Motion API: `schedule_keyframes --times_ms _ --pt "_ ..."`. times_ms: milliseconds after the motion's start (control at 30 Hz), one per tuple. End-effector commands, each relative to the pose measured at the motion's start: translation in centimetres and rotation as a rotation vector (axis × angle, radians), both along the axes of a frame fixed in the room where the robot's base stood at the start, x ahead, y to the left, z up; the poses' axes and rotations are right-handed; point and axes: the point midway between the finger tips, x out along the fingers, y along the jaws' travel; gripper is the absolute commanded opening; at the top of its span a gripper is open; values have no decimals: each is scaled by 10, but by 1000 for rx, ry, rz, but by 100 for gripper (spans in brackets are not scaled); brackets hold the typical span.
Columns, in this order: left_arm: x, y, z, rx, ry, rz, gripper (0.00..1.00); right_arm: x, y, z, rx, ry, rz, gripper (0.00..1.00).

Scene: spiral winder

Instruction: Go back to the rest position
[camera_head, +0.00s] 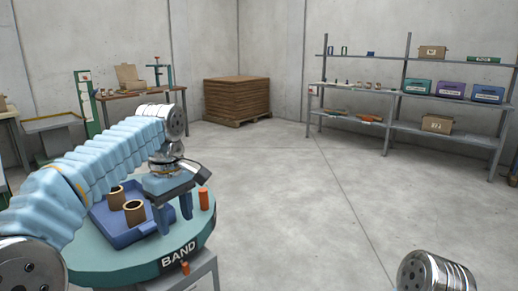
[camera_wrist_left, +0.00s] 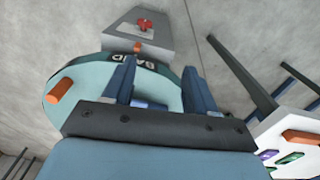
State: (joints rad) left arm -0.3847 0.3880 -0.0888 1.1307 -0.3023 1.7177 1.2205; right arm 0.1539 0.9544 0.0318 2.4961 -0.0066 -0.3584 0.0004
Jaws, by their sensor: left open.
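My left gripper (camera_head: 173,214) hangs with its fingers pointing down over the right part of a teal round table marked BAND (camera_head: 110,277). Its two dark blue fingers are apart and I see nothing between them in the head view. The left wrist view shows the spread fingers of the left gripper (camera_wrist_left: 156,68) with the teal table (camera_wrist_left: 90,88) beyond them. My blue-sleeved left arm crosses the left of the head view and hides part of the table. A metal joint of my own shows at bottom right; my right gripper is out of view.
A blue tray (camera_head: 113,232) on the table holds brown tubes (camera_head: 134,212), just left of the gripper. An orange peg (camera_head: 203,198) stands close to its right. Shelves (camera_head: 395,125) and a pallet stack (camera_head: 236,99) stand at the back. The floor at centre is clear.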

Motion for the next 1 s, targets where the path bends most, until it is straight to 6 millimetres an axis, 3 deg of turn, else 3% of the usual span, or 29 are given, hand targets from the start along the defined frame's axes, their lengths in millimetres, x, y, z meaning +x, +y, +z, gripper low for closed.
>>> schedule_keyframes --times_ms 67,367,567,767,867,1000 --pt "1 0 -2 0 1 -3 57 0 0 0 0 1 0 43" --pt "22 -12 -56 -21 2 -105 57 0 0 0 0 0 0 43" --pt "36 -24 -116 -53 2 -208 57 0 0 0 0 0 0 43" --pt "41 -39 -209 -113 -2 -353 57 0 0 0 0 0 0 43" --pt "30 -48 -277 -163 -8 -446 57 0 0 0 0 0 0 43" --pt "-17 -62 -390 -256 -42 -585 57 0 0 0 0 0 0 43"
